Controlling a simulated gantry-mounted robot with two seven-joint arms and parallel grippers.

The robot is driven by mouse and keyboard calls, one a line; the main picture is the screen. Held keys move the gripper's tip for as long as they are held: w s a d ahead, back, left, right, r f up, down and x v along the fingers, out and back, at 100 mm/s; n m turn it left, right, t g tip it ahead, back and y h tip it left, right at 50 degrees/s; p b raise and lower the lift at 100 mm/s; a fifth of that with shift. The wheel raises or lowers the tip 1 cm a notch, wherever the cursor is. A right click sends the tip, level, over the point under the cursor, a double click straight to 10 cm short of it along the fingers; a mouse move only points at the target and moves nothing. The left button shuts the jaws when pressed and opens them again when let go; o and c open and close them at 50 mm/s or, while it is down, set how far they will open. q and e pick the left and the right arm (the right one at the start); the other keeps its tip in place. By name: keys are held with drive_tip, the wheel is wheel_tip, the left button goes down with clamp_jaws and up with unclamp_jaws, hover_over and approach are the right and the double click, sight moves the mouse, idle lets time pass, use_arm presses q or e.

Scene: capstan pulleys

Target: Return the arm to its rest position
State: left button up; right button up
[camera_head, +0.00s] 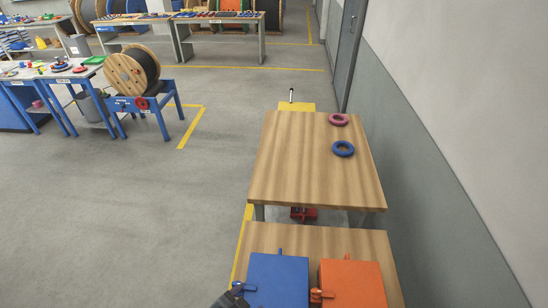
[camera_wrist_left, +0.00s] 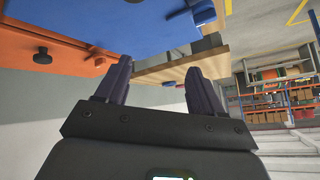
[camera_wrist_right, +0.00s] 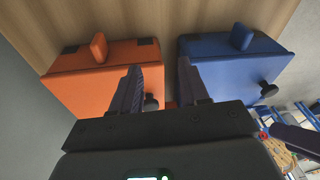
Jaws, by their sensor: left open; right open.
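A blue box (camera_head: 279,280) and an orange box (camera_head: 352,284) stand side by side on the near wooden table. My left gripper (camera_wrist_left: 159,67) is open and empty in the left wrist view, with the blue box (camera_wrist_left: 110,22) and part of the orange box (camera_wrist_left: 30,55) beyond its fingers. My right gripper (camera_wrist_right: 160,66) is open and empty in the right wrist view. Its fingers overlap the gap between the orange box (camera_wrist_right: 85,80) and the blue box (camera_wrist_right: 230,75). A dark piece at the head view's bottom edge looks like part of my arm.
A far wooden table (camera_head: 290,165) holds a pink ring (camera_head: 339,114) and a blue ring (camera_head: 343,141). A wall (camera_head: 440,110) runs along the right. A cable reel (camera_head: 124,75) stands on a blue frame at the left. The grey floor (camera_head: 130,220) at the left is clear.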

use_arm(q)
drive_tip(key=s+a+f+n+g+y, duration=0.2)
drive_tip(key=s+a+n+g+y, duration=0.2)
drive_tip(key=s+a+n, duration=0.8)
use_arm(e)
drive_tip(key=s+d+r+n+t, duration=0.1)
drive_tip(key=d+r+t, duration=0.15)
drive_tip(key=d, duration=0.55)
use_arm(q)
drive_tip(key=s+a+r+m+p, duration=0.1)
drive_tip(key=r+m+p, duration=0.1)
drive_tip(key=r+p, duration=0.9)
drive_tip(key=s+a+r+m+p, duration=0.1)
drive_tip(key=s+r+m+p, duration=0.1)
drive_tip(key=r+p, duration=0.8)
drive_tip(key=shift+s+a+r+p, duration=0.25)
drive_tip(key=shift+a+r+p, duration=0.05)
drive_tip(key=shift+r+p, duration=0.15)
use_arm(e)
wheel_tip(320, 180, up, 23)
drive_tip(key=shift+a+f+g+h, duration=0.15)
drive_tip(key=shift+a+g+h, duration=0.1)
drive_tip(key=shift+g+h, duration=0.2)
